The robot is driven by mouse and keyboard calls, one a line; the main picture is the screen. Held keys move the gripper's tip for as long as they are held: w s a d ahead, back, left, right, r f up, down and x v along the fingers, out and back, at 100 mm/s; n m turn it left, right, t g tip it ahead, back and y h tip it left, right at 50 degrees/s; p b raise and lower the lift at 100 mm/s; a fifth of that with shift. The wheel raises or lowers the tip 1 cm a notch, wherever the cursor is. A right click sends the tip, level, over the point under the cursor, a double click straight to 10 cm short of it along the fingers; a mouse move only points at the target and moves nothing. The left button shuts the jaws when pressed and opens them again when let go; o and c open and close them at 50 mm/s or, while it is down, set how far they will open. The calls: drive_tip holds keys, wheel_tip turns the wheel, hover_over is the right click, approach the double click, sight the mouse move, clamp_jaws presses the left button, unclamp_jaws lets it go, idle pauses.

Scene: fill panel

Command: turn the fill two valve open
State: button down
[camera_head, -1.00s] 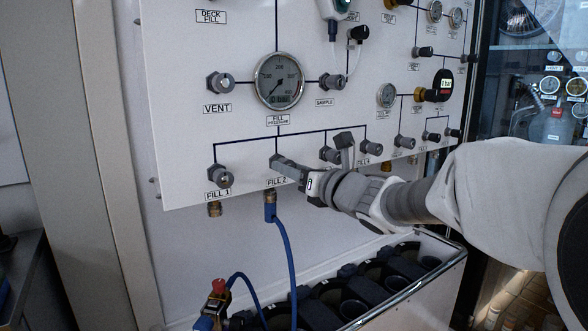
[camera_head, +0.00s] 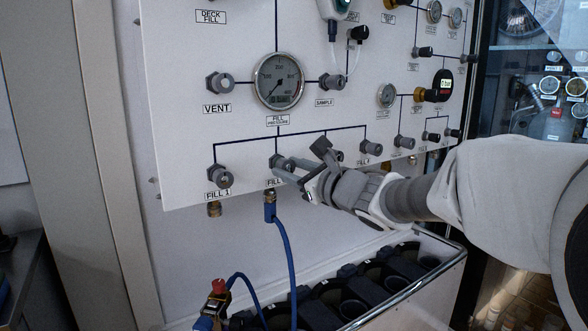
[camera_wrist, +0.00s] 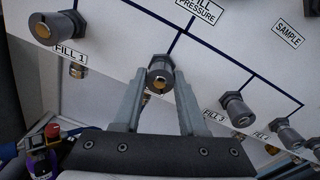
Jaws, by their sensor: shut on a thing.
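The fill two valve (camera_head: 277,162) is a grey knob on the white panel, above the FILL 2 label that my gripper partly covers. In the wrist view the fill two valve (camera_wrist: 160,75) shows a brass-coloured centre and sits between the fingertips. My gripper (camera_head: 288,171) reaches in from the right and is shut on the knob. In the wrist view my gripper's two fingers (camera_wrist: 158,84) lie one on each side of it. How far the valve is turned cannot be told.
The fill one valve (camera_head: 220,176) is to the left. More knobs are on the right, partly behind my wrist. A blue hose (camera_head: 283,255) hangs from the fitting under fill two. The fill pressure gauge (camera_head: 279,81) is above. A rack of dark cylinders (camera_head: 335,300) stands below.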

drive_tip(key=shift+r, duration=0.1)
drive_tip(key=shift+c, duration=2.4)
unclamp_jaws()
drive_tip(key=p+v, duration=0.2)
drive_tip(key=v, duration=1.5)
drive_tip(key=shift+s, duration=0.25)
